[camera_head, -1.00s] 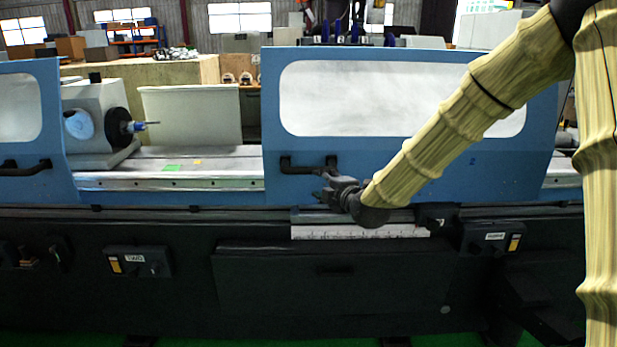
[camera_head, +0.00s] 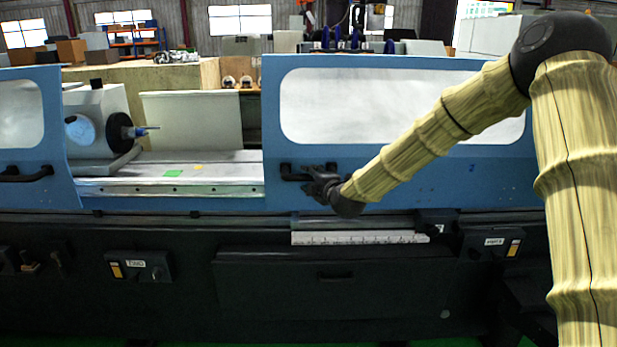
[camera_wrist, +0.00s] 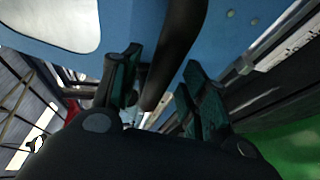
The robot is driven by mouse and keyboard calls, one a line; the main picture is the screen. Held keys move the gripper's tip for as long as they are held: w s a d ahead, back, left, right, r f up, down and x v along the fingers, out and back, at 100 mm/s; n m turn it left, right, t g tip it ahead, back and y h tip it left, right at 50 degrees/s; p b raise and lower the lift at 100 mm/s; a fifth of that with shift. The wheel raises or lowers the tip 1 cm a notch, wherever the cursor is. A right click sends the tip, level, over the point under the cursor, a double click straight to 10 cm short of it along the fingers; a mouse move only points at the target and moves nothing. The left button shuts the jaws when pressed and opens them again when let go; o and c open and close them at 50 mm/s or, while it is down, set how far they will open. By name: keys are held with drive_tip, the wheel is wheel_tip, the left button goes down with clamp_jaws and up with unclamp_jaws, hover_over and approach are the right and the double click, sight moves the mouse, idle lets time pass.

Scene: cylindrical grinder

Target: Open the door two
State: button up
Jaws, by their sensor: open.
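The right blue door (camera_head: 400,68) has a large pale window and a dark horizontal handle (camera_head: 290,172) near its lower left corner. Its left edge stands beside an open gap in the machine's front. My gripper (camera_head: 308,184) is at the handle's right part, just below it, and hides some of it. In the wrist view, my gripper (camera_wrist: 160,78) has its two fingers apart. The dark handle bar (camera_wrist: 182,35) runs between or just beyond them; contact cannot be told. The blue door panel (camera_wrist: 130,18) fills the upper part of that view.
A left blue door (camera_head: 50,110) with its own handle (camera_head: 25,174) stands across the gap. Inside the gap are a spindle head (camera_head: 120,132) and a metal bed (camera_head: 215,172). Control boxes (camera_head: 138,266) and a ruler strip (camera_head: 360,237) sit on the dark base below.

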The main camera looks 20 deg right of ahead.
drive_tip(key=shift+w+a+f, duration=0.1)
drive_tip(key=shift+w, duration=0.6)
clamp_jaws()
